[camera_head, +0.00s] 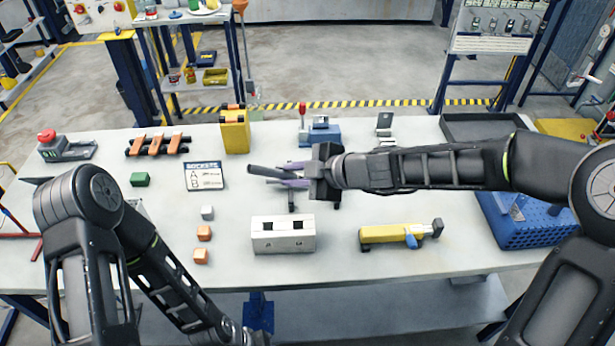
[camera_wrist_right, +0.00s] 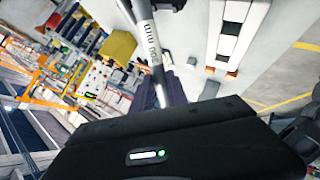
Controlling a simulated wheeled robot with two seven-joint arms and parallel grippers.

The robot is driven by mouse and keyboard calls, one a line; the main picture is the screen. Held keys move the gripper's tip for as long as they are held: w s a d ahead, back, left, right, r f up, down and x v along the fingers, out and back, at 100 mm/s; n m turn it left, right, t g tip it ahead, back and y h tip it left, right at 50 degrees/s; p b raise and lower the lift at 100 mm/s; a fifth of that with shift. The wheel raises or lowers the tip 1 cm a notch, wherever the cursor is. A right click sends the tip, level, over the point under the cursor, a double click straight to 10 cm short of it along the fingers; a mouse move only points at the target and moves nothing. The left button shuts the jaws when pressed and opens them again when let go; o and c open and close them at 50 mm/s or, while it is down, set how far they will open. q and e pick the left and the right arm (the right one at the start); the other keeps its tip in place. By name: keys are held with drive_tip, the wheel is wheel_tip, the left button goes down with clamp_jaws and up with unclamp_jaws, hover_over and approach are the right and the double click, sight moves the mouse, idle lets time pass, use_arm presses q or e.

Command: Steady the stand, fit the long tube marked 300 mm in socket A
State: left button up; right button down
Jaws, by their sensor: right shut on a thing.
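My right gripper (camera_head: 288,180), with purple fingers, is shut on the long tube (camera_head: 264,172). The tube points left with its dark end out, above the table and behind the stand. In the right wrist view the tube (camera_wrist_right: 146,36) is grey with a white band marked 300 mm. The white stand (camera_head: 283,243) sits upright at the table's front middle, two dark openings in its top. The tube is apart from it. The sockets card (camera_head: 206,176), lettered A and B, stands behind left. My left arm reaches down at bottom left; its gripper is outside the picture.
Orange blocks (camera_head: 204,233) and a white cube lie left of the stand. A yellow tool (camera_head: 398,233) lies to its right, and a blue crate (camera_head: 530,233) is at the right end. Dark pieces under my right gripper are partly hidden.

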drive_tip(key=a+r+y, duration=0.1)
drive_tip(key=a+r+g+y, duration=0.1)
drive_tip(key=a, duration=0.1)
drive_tip(key=a+r+g+y, duration=0.1)
drive_tip(key=shift+s+a+r, duration=0.25)
drive_tip(key=shift+s, duration=0.1)
wheel_tip(320, 180, up, 4)
drive_tip(key=s+a+r+g+y, duration=0.1)
drive_tip(key=a+g+y, duration=0.1)
drive_tip(key=g+y, duration=0.1)
wheel_tip(320, 180, up, 11)
drive_tip(key=n+g+y, duration=0.2)
drive_tip(key=g+y, duration=0.1)
drive_tip(key=g, duration=0.4)
hover_over(266, 168)
drive_tip(key=s+d, duration=0.2)
drive_tip(key=s, duration=0.3)
drive_tip(key=shift+w+r, duration=0.15)
wheel_tip(266, 168, down, 4)
drive_tip(key=shift+f, duration=0.1)
